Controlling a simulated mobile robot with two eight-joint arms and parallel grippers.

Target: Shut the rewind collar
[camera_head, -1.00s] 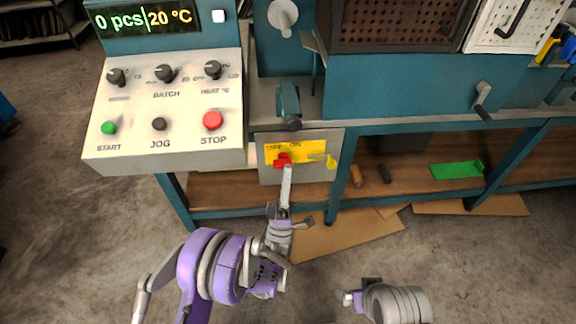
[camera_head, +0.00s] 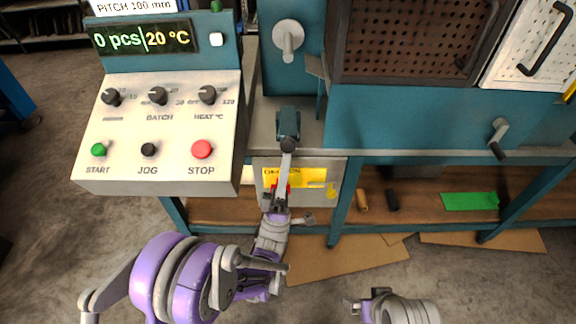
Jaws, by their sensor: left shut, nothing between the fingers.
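A teal clamp-like lever (camera_head: 288,118) with a dark round knob (camera_head: 289,144) sticks out from the machine's front ledge, likely the rewind collar, but no label on it can be read. My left gripper (camera_head: 287,146) is shut and empty. Its fingertips are at the dark knob in this view; I cannot tell whether they touch it. The fingers and wrist cover part of the switch box below. My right gripper (camera_head: 355,306) is low at the bottom edge, away from the machine, and its fingers are too small to read.
The control panel (camera_head: 160,150) with knobs and buttons stands left of my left arm. A yellow-labelled switch box (camera_head: 262,205) with a red switch (camera_head: 284,188) hangs under the ledge. A grey crank (camera_head: 288,38) is above, another crank (camera_head: 500,138) at right. Cardboard (camera_head: 345,258) lies on the floor.

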